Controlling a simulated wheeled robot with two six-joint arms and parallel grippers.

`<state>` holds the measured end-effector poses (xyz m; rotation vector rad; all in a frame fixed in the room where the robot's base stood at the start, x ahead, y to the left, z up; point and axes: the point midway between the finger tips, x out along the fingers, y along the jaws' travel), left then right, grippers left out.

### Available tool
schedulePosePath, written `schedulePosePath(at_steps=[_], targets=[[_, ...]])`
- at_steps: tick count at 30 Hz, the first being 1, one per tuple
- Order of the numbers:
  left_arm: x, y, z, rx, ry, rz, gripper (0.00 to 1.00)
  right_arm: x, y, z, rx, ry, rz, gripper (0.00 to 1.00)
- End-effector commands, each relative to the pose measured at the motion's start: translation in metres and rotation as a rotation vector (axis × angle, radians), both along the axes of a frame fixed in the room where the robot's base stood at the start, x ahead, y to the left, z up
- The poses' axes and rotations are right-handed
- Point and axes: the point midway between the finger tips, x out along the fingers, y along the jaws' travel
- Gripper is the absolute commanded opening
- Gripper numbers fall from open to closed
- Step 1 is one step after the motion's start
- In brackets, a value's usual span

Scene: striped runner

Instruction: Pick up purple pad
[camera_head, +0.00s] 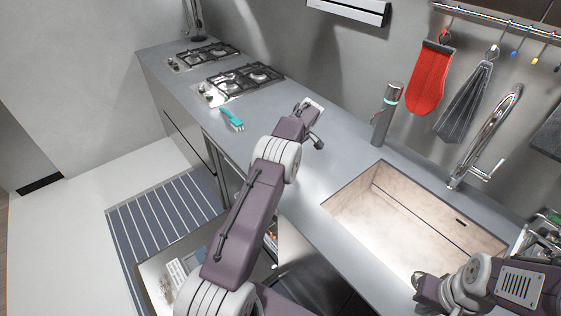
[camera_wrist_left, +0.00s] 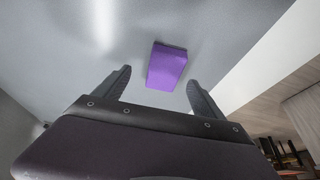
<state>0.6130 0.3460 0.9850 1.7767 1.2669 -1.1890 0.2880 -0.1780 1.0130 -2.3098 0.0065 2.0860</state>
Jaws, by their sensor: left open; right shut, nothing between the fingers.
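The purple pad (camera_wrist_left: 167,66) is a small rectangular block lying on the grey countertop (camera_wrist_left: 225,40) in the left wrist view. My left gripper (camera_wrist_left: 159,78) is open, with its fingers apart on either side of the pad's near end in the picture and nothing held. I cannot tell how high the fingers are above the counter. In the head view the pad does not show; my left arm and wrist cover part of the counter. My right gripper (camera_head: 422,282) is shut and empty over the sink's near right side.
A sink (camera_head: 372,190) with a tall faucet (camera_head: 487,135) lies right of my left arm. A dispenser (camera_head: 386,112) stands behind it. A teal brush (camera_head: 232,119) and gas burners (camera_head: 240,80) are to the left. An open drawer (camera_head: 152,273) is below the counter.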

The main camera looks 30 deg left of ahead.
Motion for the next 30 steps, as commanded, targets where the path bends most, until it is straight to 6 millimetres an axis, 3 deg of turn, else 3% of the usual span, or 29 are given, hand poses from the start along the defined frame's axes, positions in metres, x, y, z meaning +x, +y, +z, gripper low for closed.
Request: schedulePosePath(at_steps=[9,17,24,30], targets=[[-0.003,0.017,-0.044,0.000,0.002,0.001,0.80,0.000,0.000,0.015,0.000,0.000,0.000,0.00],[-0.002,0.018,-0.048,0.000,0.000,-0.001,0.80,0.000,0.000,0.014,0.000,0.000,0.000,0.00],[-0.002,0.018,-0.048,0.000,0.000,-0.001,0.16,0.000,0.000,0.014,0.000,0.000,0.000,0.00],[-0.002,0.018,-0.048,0.000,0.000,-0.001,0.16,0.000,0.000,0.014,0.000,0.000,0.000,0.00]])
